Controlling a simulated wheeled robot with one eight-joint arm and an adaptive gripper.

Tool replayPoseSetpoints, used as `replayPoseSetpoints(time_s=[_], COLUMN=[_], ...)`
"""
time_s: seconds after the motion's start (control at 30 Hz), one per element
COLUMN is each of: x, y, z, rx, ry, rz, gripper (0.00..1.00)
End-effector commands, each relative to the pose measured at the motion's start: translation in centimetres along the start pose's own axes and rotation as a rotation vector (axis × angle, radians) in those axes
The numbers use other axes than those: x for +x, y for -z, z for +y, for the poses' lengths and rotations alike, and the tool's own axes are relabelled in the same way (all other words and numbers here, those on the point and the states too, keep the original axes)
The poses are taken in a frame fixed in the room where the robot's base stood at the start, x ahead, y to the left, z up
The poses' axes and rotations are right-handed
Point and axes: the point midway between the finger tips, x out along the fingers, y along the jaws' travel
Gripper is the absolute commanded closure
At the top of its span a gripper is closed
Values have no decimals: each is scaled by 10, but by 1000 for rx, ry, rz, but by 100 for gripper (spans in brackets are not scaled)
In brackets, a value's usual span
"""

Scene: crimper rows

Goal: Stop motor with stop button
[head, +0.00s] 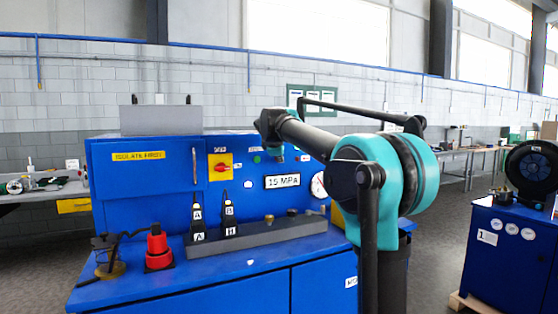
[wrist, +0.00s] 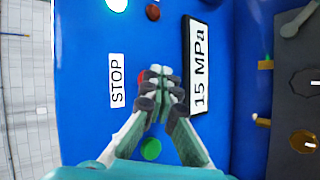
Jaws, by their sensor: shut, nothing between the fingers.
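The blue control panel (head: 145,185) faces me, and its surface also fills most of the wrist view (wrist: 85,130). A white STOP label (wrist: 117,80) is on it. A red button (wrist: 141,78) beside that label shows only at its edge, mostly hidden behind my fingers. My gripper (wrist: 160,92) is shut and empty, its fingertips over or very near the red button; I cannot tell whether they touch it. A green button (wrist: 151,149) lies below the fingers in the wrist view. In the head view my arm reaches to the panel and the red button cannot be made out.
A 15 MPa sign (wrist: 199,70) is close to my fingers. A yellow and red rotary switch (head: 221,167), a gauge (head: 319,185) and a grey rail (head: 262,238) are on the blue cabinet. A red crimper-like part (head: 157,247) stands on its top. A second blue unit (head: 500,262) is at right.

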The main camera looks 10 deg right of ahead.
Motion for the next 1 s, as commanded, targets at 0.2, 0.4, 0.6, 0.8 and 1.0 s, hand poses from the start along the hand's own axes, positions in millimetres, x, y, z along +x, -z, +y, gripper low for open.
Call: replayPoseSetpoints(time_s=[0.2,0.4,0.6,0.8,1.0], x=[0,-1,-7,-12,-12], y=[1,0,-5,-9,-9], z=[0,-1,-5,-10,-10], rx=[0,0,0,0,0], ry=[0,0,0,0,0], rz=[1,1,1,0,0], gripper=[100,100,100,100,100])
